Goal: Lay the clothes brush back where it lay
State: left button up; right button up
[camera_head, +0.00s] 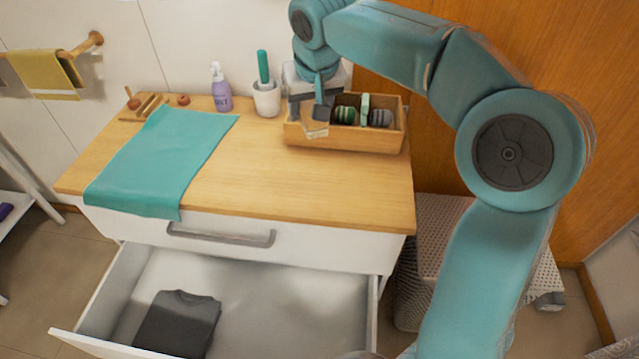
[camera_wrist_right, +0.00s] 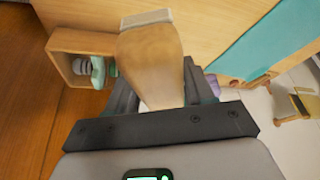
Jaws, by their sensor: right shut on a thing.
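The clothes brush (camera_wrist_right: 150,62) has a tan wooden body and a pale strip at its far end in the right wrist view. My right gripper (camera_head: 311,114) is shut on it, and the fingers are partly hidden behind the brush in the wrist view. In the head view the gripper is at the left end of the wooden box (camera_head: 345,140), and only a small pale part of the brush (camera_head: 316,130) shows below the fingers. I cannot tell whether the brush touches the box. My left gripper is out of view.
The box holds rolled striped items (camera_head: 380,117) and a green item (camera_head: 365,106). Left of it stand a white cup (camera_head: 266,100) with a green-handled tool and a purple spray bottle (camera_head: 221,92). A teal cloth (camera_head: 165,160) covers the left top. The drawer (camera_head: 255,295) is open, holding a dark garment (camera_head: 178,322).

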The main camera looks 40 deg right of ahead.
jog(key=shift+s+d+r, duration=0.2)
jog(key=shift+s+d, duration=0.35)
jog(key=shift+d, duration=0.3)
jog(key=b, duration=0.3)
send_over(318, 180)
jog(key=s, duration=0.1)
jog(key=f, duration=1.4)
jog(key=shift+a+f, duration=0.1)
jog(key=shift+a, duration=0.3)
notch_tip(318, 180, down, 5)
jog(key=shift+r, duration=0.15)
jog(key=shift+s+r, duration=0.1)
jog(key=shift+f+b, duration=0.25)
jog(key=shift+b, duration=0.2)
jog(key=o, duration=0.9)
jog(key=shift+o, duration=0.2)
jog(key=shift+r, duration=0.1)
jog(key=shift+r, duration=0.1)
